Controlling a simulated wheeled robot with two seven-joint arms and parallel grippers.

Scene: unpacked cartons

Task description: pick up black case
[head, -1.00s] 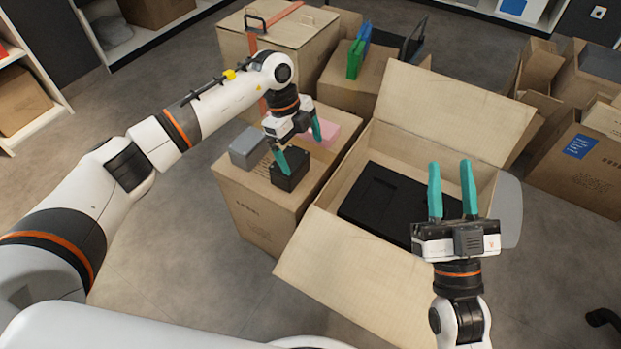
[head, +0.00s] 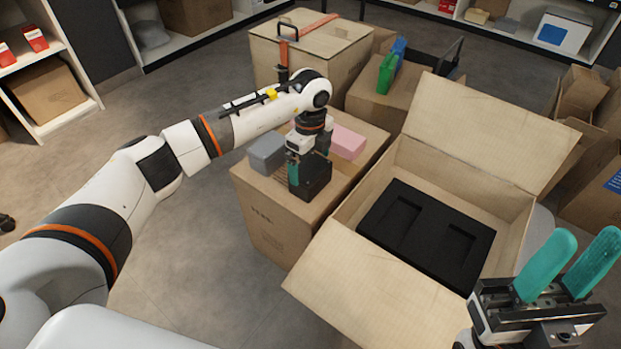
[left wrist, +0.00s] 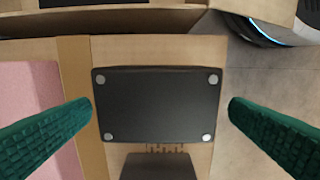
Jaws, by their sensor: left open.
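The black case (head: 313,178) is a small dark box on top of a closed carton. In the left wrist view it shows as a black rectangle (left wrist: 157,104) with pale round dots at its corners. My left gripper (head: 309,163) is open over the case. In the left wrist view its two green fingers (left wrist: 160,112) stand at either side of the case, with visible gaps. No grip shows. My right gripper (head: 570,265) is open and empty at the lower right, in front of the open carton.
A grey box (head: 267,152) and a pink box (head: 347,142) stand on the same carton (head: 265,215), close to the case. The open carton (head: 350,275) to the right holds a large black insert (head: 425,232). More cartons and shelves stand behind. Floor is free at the left.

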